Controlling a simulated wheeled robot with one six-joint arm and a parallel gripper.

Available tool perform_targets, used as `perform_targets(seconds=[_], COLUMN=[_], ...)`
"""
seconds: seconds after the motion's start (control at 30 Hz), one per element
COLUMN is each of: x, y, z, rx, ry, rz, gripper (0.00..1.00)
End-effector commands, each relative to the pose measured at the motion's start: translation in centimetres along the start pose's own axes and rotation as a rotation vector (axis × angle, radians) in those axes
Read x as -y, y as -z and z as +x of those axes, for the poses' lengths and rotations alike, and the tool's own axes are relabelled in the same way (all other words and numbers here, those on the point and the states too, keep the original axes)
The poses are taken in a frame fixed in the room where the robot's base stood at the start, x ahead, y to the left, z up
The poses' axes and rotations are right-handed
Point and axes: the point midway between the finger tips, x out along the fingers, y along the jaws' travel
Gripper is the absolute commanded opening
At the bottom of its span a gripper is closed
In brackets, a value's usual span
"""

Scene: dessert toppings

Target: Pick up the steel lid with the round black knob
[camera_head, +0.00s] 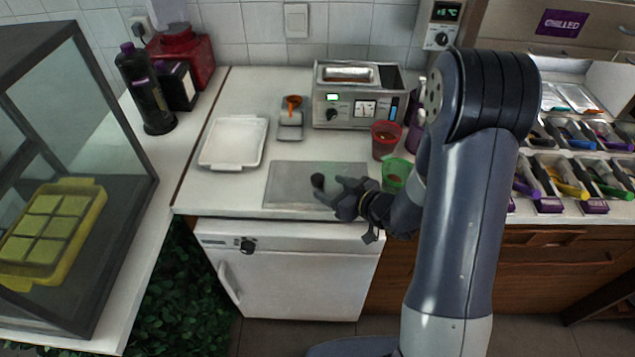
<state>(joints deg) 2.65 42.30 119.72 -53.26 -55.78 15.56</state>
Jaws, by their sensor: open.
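The flat grey steel lid (288,188) lies on the white counter, near its front edge. Its round black knob (318,181) stands up near the middle of the lid. My gripper (331,188) is open and reaches in from the right, low over the lid. Its fingertips point left, close beside the knob. I cannot tell whether they touch it. The gripper and wrist hide the lid's front right part.
A green cup (396,173) stands close behind my wrist, with a red cup (385,139) further back. A white tray (233,143) lies to the left. A steel appliance (358,96) stands behind the lid. Topping bins (575,175) are at the right.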

Motion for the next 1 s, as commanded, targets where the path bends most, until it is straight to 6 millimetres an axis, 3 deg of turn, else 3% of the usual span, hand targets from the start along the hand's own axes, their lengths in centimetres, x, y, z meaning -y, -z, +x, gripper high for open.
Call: perform_targets(seconds=[0.4, 0.7, 1.0], x=[-0.6, -0.6, -0.6], y=[0.4, 0.4, 0.4], z=[4.8, 5.2, 5.2], rx=[0.001, 0.001, 0.000], ry=[0.001, -0.001, -0.001], rz=[0.000, 0.000, 0.000], gripper=[0.58, 0.58, 0.33])
